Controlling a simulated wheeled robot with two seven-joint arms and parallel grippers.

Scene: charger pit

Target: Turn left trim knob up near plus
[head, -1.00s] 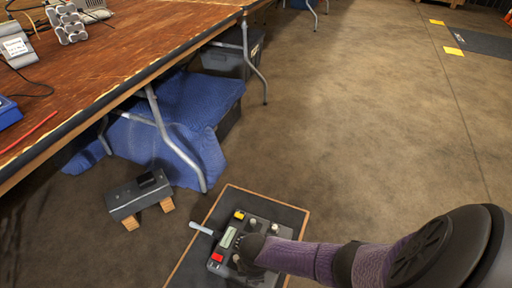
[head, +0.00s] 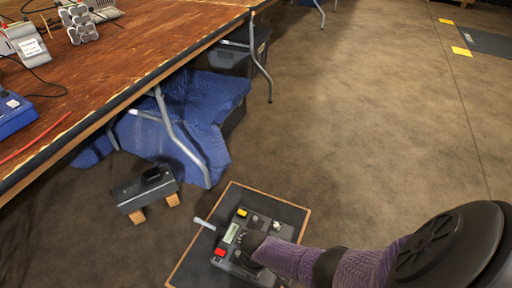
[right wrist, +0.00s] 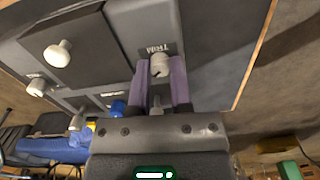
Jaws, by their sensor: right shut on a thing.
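A dark control box (head: 262,232) sits on a black mat (head: 196,262) with a wooden edge on the floor. A pale trim knob (right wrist: 160,65) with a slot mark stands beside a TRIM label in the right wrist view. My right gripper (right wrist: 162,68) has its two purple fingers on either side of this knob and is shut on it. In the head view my right gripper (head: 248,243) reaches down onto the box and hides the held knob and any plus mark. I cannot read the knob's setting. My left gripper is out of view.
The box also has a yellow button (head: 242,212), a red button (head: 220,252), a small display (head: 231,234) and a pale side lever (head: 204,224). A grey unit (head: 145,188) on wooden blocks stands left. The table (head: 130,50) is above left.

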